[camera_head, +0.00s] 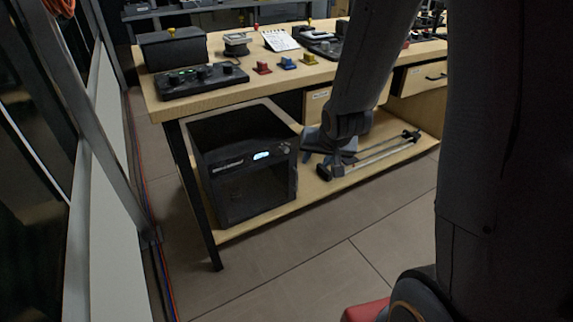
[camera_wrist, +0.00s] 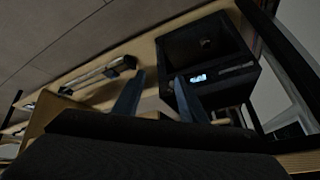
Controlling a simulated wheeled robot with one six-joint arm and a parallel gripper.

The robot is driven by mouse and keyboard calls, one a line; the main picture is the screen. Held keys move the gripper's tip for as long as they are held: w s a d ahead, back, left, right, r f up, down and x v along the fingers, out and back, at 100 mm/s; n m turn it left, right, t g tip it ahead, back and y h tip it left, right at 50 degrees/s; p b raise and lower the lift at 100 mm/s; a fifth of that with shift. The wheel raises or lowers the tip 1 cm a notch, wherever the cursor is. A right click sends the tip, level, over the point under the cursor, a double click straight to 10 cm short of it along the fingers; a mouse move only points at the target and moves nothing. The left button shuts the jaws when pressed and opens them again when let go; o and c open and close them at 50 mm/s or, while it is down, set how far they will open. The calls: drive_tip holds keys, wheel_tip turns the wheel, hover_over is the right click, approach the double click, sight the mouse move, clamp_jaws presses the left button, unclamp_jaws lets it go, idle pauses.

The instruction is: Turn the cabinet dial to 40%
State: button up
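The cabinet (camera_head: 238,165) is a black box with a dark front door, standing on the lower shelf of the wooden bench. A small lit display (camera_head: 261,156) glows pale blue on its upper front, with a small dial (camera_head: 284,149) at the right end of that panel. The cabinet (camera_wrist: 205,40) shows rotated in the wrist view, its display (camera_wrist: 198,78) lit. The dial setting is too small to read. My gripper (camera_head: 312,150) is just right of the cabinet's front, apart from the dial. In the wrist view its two fingers (camera_wrist: 157,95) are spread with nothing between them.
A metal rail device (camera_head: 375,152) lies on the lower shelf (camera_head: 262,223) right of the cabinet. A black control box (camera_head: 200,82) and red, blue and yellow blocks (camera_head: 288,63) stand on the bench top. A dark bench leg (camera_head: 195,200) stands at the left; open floor lies in front.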

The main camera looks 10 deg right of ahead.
drive_tip(key=w+f+m+t+y+b, duration=0.15)
drive_tip(key=w+f+t+b, duration=0.25)
drive_tip(key=w+f+b, duration=0.5)
drive_tip(key=m+t+y+b, duration=0.2)
drive_tip(key=m+t+b, duration=0.2)
drive_tip(key=t+b, duration=0.25)
approach(287, 151)
drive_tip(key=shift+b+x, duration=0.75)
drive_tip(key=shift+x, duration=3.25)
drive_tip(key=shift+a+f, duration=0.1)
clamp_jaws()
